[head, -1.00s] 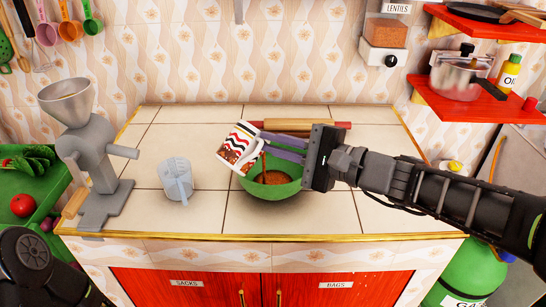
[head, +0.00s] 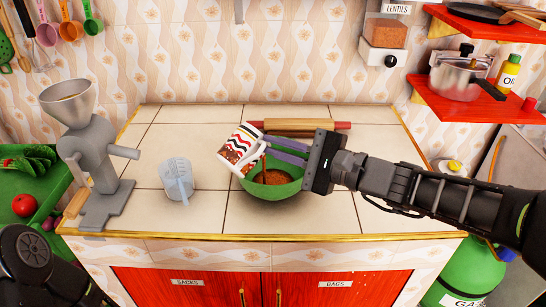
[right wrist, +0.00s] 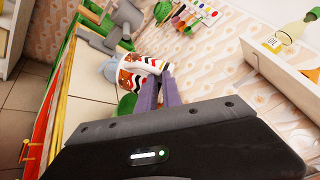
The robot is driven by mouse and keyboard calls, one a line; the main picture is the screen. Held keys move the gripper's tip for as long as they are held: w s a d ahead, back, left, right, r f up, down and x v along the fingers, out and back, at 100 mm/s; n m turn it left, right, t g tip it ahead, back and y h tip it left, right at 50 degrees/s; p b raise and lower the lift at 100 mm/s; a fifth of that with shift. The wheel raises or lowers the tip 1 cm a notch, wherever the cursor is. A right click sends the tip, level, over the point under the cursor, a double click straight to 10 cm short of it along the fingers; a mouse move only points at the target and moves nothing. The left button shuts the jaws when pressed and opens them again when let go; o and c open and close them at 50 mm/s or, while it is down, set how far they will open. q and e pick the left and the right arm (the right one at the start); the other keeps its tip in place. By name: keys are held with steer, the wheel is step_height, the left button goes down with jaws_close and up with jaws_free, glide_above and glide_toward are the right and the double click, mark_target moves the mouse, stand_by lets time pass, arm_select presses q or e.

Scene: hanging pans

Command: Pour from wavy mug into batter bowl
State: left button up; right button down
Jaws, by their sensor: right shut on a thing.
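The wavy mug (head: 240,150), white with red, black and brown wavy bands, is tilted above the left rim of the batter bowl. My right gripper (head: 270,150) is shut on it, with its purple fingers on the mug's right side. The mug also shows in the right wrist view (right wrist: 128,70) beyond the fingers (right wrist: 160,90). The green batter bowl (head: 288,187) stands on the tiled counter under the gripper and holds a brown, grainy content. No stream shows between mug and bowl. The mug's inside is hidden. My left gripper is out of view; only a dark arm part shows at lower left.
A clear measuring jug (head: 176,178) stands left of the bowl. A grey grinder (head: 98,160) stands at the counter's left end. A rolling pin (head: 300,126) lies behind the bowl. The counter's right side (head: 385,205) is clear. Red shelves (head: 470,97) hang at right.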

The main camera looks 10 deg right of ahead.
steer(key=shift+w+d+f+m+p, duration=0.1)
steer(key=shift+d+f+m+p, duration=0.15)
steer(key=shift+m, duration=0.25)
steer(key=shift+w+d+f+m+p, duration=0.1)
steer(key=shift+f+m+p, duration=0.15)
steer(key=shift+m, duration=0.25)
stand_by(0.4)
steer(key=shift+w+d+r+m+t+y+p, duration=0.15)
steer(key=shift+w+d+m+p, duration=0.15)
steer(key=shift+d+m+p, duration=0.2)
steer(key=shift+w+d+f+m+t+y+p, duration=0.15)
steer(key=shift+w+d+m+p, duration=0.15)
steer(key=shift+d+m+p, duration=0.15)
stand_by(0.3)
steer(key=shift+w+d+f+m+t+b, duration=0.3)
steer(key=shift+d+f+m+b, duration=0.15)
steer(key=shift+f+m+b, duration=0.3)
stand_by(0.5)
steer(key=shift+w+d+m+t+p, duration=0.1)
steer(key=shift+w+d+m+t, duration=0.15)
steer(key=shift+m, duration=0.6)
steer(key=shift+w+d+m+t+p, duration=0.15)
steer(key=shift+d+m, duration=0.15)
steer(key=shift+m, duration=0.6)
steer(key=shift+w+d+m+t+p, duration=0.1)
steer(key=shift+d+m+t, duration=0.15)
steer(key=shift+m, duration=0.6)
stand_by(0.5)
steer(key=shift+d+m, duration=0.2)
steer(key=shift+m, duration=0.2)
